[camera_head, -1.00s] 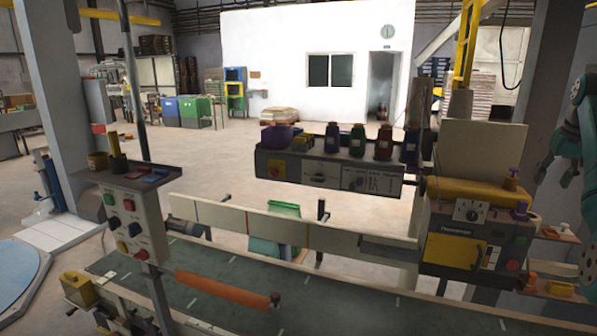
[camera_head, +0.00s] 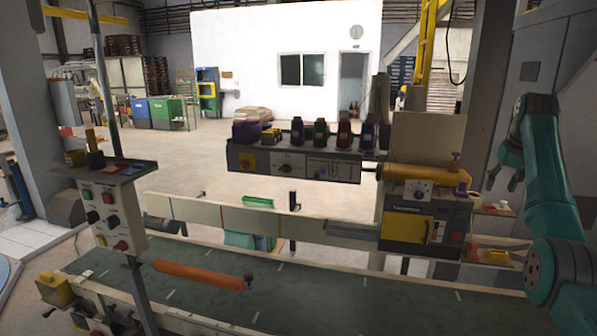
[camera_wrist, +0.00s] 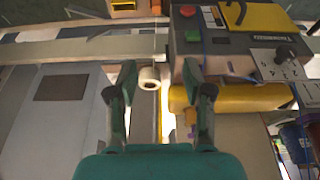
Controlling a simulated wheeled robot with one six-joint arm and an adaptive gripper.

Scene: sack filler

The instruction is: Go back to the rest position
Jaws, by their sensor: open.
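My gripper (camera_wrist: 160,100) is open and empty in the wrist view, its two dark-tipped fingers spread apart. Beyond the fingers in that view is a white roll (camera_wrist: 149,78), apart from them as far as I can tell. The wrist picture is upside down, with the grey and yellow machine (camera_wrist: 235,60) to the right of the fingers. In the head view my teal arm is raised and bent at the right, with my gripper (camera_head: 503,178) small at its left side, right of the machine (camera_head: 425,215). No held object shows.
A control box (camera_head: 112,215) stands on a post at the left. A shelf with several spools (camera_head: 295,163) is in the middle. Small side shelves (camera_head: 492,256) hold items near my arm.

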